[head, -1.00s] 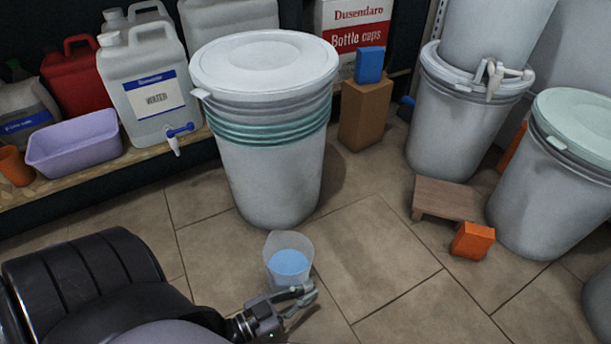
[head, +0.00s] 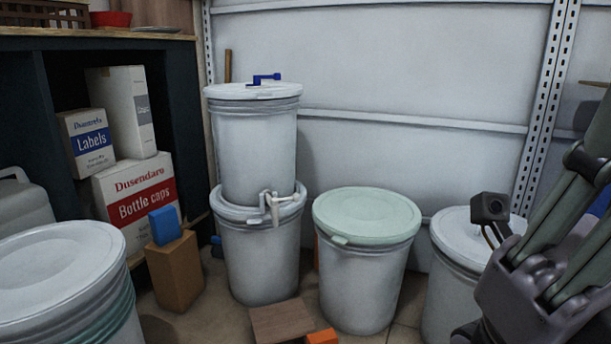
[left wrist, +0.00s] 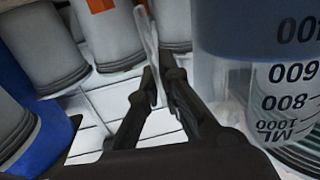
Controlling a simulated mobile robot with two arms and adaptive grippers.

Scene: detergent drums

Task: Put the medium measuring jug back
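In the left wrist view a clear measuring jug (left wrist: 285,75) with black marks, upside down in the picture, fills the right side. Bluish contents show through its wall. My left gripper (left wrist: 160,82) has its fingers close together on a thin translucent strip beside the jug, which looks like its handle. The jug and left gripper are outside the head view. My right gripper (head: 545,275) is at the right edge of the head view, seen from behind; its fingertips are not clear.
A pale green-lidded drum (head: 365,270), stacked drums with a tap (head: 255,150) and a white-lidded drum (head: 50,260) stand around. A blue block (head: 164,225) sits on a brown block (head: 175,272). A wooden step (head: 285,322) and orange block (head: 322,337) are low in front.

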